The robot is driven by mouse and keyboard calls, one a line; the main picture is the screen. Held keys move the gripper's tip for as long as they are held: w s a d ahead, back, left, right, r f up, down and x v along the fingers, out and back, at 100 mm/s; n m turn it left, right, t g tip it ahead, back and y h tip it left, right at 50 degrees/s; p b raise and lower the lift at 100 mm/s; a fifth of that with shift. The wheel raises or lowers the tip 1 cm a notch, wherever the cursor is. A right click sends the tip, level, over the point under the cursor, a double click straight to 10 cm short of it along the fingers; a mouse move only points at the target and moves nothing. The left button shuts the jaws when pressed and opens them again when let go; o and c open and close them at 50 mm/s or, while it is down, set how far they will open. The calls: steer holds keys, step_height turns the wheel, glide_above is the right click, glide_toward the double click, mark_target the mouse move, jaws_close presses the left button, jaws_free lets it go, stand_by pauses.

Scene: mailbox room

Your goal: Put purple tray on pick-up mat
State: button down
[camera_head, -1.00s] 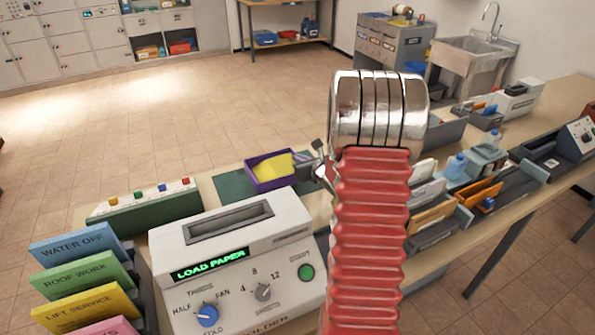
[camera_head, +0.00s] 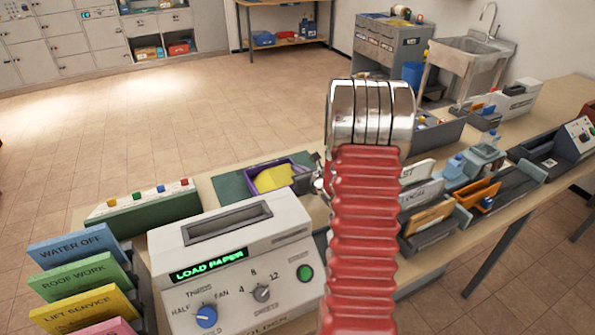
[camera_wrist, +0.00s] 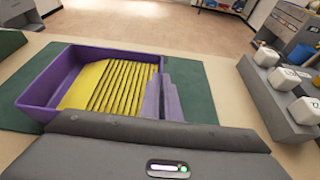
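The purple tray (camera_head: 250,173) holds yellow pieces and is over the green mat (camera_head: 229,187), behind the grey machine in the head view. In the wrist view the tray (camera_wrist: 38,97) fills the left and middle, with the mat (camera_wrist: 200,97) showing on both sides. I cannot tell whether its base touches the mat. My gripper (camera_head: 312,181) is at the tray's right end, partly hidden behind my red arm. In the wrist view my gripper's fingers (camera_wrist: 162,98) are closed at the tray's near right wall.
The grey machine (camera_head: 235,262) reading LOAD PAPER stands in front of the mat. A green button box (camera_head: 143,207) is to its left. Letter holders (camera_head: 428,215) and bottles stand to the right. Colored folders (camera_head: 80,277) are at the near left.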

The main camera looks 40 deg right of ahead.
steer(key=c, duration=2)
jaws_free()
steer(key=v, duration=1)
steer(key=shift+s+r, duration=0.15)
steer(key=shift+r, duration=0.05)
steer(key=shift+v, duration=0.8)
steer(key=shift+s, duration=0.1)
